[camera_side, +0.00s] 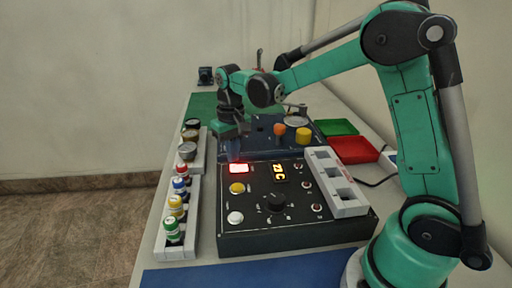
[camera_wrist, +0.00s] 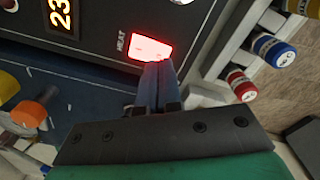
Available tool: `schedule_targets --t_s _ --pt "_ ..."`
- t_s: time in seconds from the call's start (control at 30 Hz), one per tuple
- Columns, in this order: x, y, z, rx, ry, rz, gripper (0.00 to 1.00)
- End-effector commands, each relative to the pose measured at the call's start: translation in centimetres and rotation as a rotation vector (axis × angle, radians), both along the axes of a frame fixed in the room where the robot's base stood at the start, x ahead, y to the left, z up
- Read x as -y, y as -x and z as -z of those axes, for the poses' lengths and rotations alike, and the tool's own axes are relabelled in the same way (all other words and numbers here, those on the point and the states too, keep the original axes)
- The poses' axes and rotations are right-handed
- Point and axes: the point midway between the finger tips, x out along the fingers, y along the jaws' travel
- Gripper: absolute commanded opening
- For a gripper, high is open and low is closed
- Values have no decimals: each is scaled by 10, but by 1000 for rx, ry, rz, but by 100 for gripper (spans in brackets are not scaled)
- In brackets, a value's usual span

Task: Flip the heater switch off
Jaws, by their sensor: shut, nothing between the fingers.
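The heater switch (camera_side: 239,169) is a lit red rocker at the upper left of the dark control panel (camera_side: 262,226). In the wrist view the switch (camera_wrist: 151,47) glows red beside the label HEAT. My gripper (camera_side: 234,155) is shut and empty, pointing down at the far edge of the switch. In the wrist view its fingertips (camera_wrist: 157,68) lie together at the switch's lower edge and cover a little of it. I cannot tell whether they touch it.
A yellow button (camera_side: 237,188), a white button (camera_side: 235,218), a black knob (camera_side: 277,201) and a lit display (camera_side: 279,172) are on the panel. A rack of capped bottles (camera_side: 176,250) stands left. A white slotted block (camera_side: 338,184) sits right. Green (camera_side: 338,128) and red (camera_side: 353,150) trays lie behind.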

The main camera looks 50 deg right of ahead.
Motion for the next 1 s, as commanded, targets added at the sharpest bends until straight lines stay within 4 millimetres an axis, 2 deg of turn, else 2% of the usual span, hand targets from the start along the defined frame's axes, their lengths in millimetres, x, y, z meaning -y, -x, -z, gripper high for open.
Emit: schedule_targets --t_s 1.0 --pt "0 0 15 0 0 0 0"
